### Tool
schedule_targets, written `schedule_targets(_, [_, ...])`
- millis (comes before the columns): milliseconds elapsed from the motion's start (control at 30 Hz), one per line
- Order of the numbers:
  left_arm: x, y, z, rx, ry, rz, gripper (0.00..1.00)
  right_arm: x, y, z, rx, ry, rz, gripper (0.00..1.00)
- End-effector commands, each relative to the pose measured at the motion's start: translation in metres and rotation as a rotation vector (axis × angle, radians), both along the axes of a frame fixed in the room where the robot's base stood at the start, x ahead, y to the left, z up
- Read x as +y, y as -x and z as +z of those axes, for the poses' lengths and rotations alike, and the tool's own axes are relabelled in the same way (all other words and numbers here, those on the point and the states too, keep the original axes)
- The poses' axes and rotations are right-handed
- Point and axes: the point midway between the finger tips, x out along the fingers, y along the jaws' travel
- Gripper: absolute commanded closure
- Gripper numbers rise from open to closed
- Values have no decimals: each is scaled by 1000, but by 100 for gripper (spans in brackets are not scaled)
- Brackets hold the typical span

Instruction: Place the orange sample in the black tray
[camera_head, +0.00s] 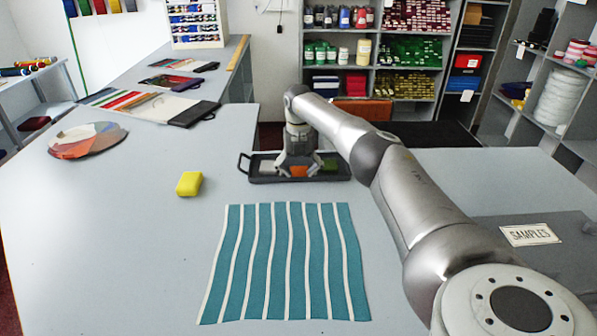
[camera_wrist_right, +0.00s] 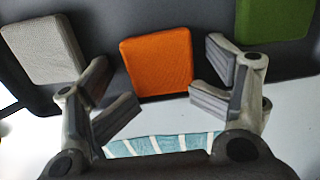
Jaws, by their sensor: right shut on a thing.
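The black tray (camera_head: 262,181) lies on the grey counter under my right gripper (camera_head: 299,166), and its dark surface also shows in the right wrist view (camera_wrist_right: 98,33). My right gripper is shut on the orange sample (camera_head: 298,172), a flat square piece that shows between the fingers in the right wrist view (camera_wrist_right: 158,64). The orange sample is at the middle of the tray, between a green sample (camera_wrist_right: 273,18) and a light grey sample (camera_wrist_right: 42,50). I cannot tell whether it touches the tray floor. My left gripper is not in view.
A yellow block (camera_head: 189,184) sits left of the tray. A teal striped cloth (camera_head: 285,262) lies in front of it. A colour fan (camera_head: 88,140) and swatch boards (camera_head: 170,106) are further left. A SAMPLES sign (camera_head: 529,235) is at right. Counter around the yellow block is clear.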

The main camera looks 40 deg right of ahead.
Motion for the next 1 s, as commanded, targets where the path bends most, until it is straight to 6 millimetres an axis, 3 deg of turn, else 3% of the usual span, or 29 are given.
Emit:
schedule_targets(133, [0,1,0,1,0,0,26,-2,1,0,2,4,-2,30])
schedule_targets(267, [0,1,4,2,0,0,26,-2,0,13,-2,3,-2,30])
schedule_targets(700, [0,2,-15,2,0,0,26,-1,-1,104,-6,2,-2,30])
schedule_targets(1000, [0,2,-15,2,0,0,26,-1,0,133,-2,2,-1,30])
